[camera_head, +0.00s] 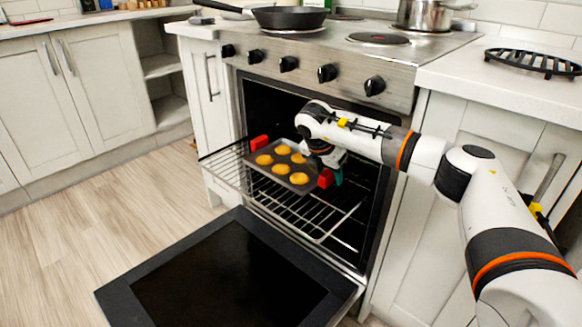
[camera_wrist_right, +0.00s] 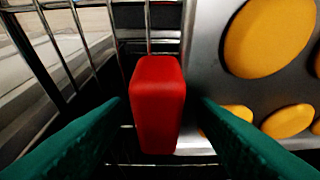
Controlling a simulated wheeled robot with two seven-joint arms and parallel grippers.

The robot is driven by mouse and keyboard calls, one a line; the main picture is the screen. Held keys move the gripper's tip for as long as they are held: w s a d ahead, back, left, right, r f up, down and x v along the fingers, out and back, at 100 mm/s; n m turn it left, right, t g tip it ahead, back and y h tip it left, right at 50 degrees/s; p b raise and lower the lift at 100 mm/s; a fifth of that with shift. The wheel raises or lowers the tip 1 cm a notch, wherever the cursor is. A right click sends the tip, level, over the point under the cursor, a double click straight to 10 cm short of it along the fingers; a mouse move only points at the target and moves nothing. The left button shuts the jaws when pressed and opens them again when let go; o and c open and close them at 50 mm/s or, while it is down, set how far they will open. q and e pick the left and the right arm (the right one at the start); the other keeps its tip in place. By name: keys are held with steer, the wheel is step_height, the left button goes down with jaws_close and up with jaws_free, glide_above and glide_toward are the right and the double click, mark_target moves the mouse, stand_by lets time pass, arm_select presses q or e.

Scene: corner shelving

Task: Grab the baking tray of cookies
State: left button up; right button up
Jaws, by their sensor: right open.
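The baking tray (camera_head: 270,176) is dark, holds several golden cookies (camera_head: 299,178), and lies on the pulled-out oven rack. It has a red grip at each end: one at the left (camera_head: 259,142) and one at the right (camera_head: 326,178). My right gripper (camera_head: 339,176) is at the right-hand red grip. In the right wrist view, the green fingers of this gripper (camera_wrist_right: 160,125) are open on either side of the red grip (camera_wrist_right: 158,100), with small gaps showing. The tray's edge (camera_wrist_right: 205,75) and cookies (camera_wrist_right: 262,38) are to the right there. My left gripper is not in view.
The oven rack (camera_head: 320,222) sticks out from the open oven. The oven door (camera_head: 228,270) is lowered flat in front. A pan (camera_head: 290,17) and a pot (camera_head: 425,14) stand on the stove top above. Cabinets (camera_head: 75,90) are at the left, with clear wooden floor before them.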

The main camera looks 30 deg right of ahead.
steer(key=shift+r, duration=0.1)
jaws_close()
steer(key=shift+r, duration=0.15)
